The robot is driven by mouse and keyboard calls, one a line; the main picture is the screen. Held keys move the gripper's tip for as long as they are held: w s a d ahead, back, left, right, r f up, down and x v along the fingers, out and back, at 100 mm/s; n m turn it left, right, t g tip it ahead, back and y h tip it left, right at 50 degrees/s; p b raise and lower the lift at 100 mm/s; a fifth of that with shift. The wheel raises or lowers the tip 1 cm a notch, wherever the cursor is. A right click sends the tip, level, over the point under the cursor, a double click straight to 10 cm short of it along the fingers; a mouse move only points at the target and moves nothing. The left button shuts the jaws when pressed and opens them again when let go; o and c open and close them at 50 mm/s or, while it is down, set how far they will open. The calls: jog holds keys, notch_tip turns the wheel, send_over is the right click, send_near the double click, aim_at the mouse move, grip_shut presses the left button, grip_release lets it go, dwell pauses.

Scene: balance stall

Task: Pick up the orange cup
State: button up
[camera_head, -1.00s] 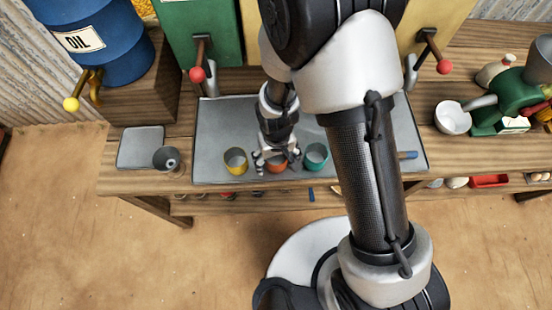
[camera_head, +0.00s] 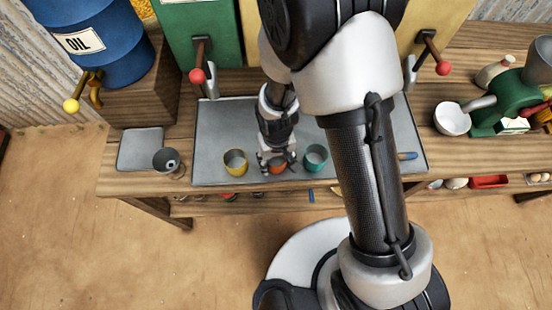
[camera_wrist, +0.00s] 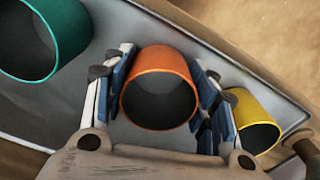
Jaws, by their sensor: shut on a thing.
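The orange cup (camera_head: 277,167) stands on the grey metal tray (camera_head: 216,125) near its front edge, between a yellow cup and a teal cup. My gripper (camera_head: 277,160) is over it, and my arm hides part of the cup from above. In the wrist view the orange cup (camera_wrist: 160,85) sits between my gripper's two blue-padded fingers (camera_wrist: 165,88), which close on its sides. Its open mouth faces the camera and its inside looks dark and empty. I cannot tell whether the cup has left the tray.
The yellow cup (camera_head: 235,162) is close on the left and the teal cup (camera_head: 315,158) close on the right. A small grey funnel-like cup (camera_head: 167,160) stands further left by a square plate (camera_head: 141,148). A blue-handled object (camera_head: 407,156) lies at right.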

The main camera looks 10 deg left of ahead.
notch_tip(320, 180, up, 18)
jog(key=p, duration=0.4)
dwell(0.3)
jog(key=shift+d, duration=0.1)
dwell(0.3)
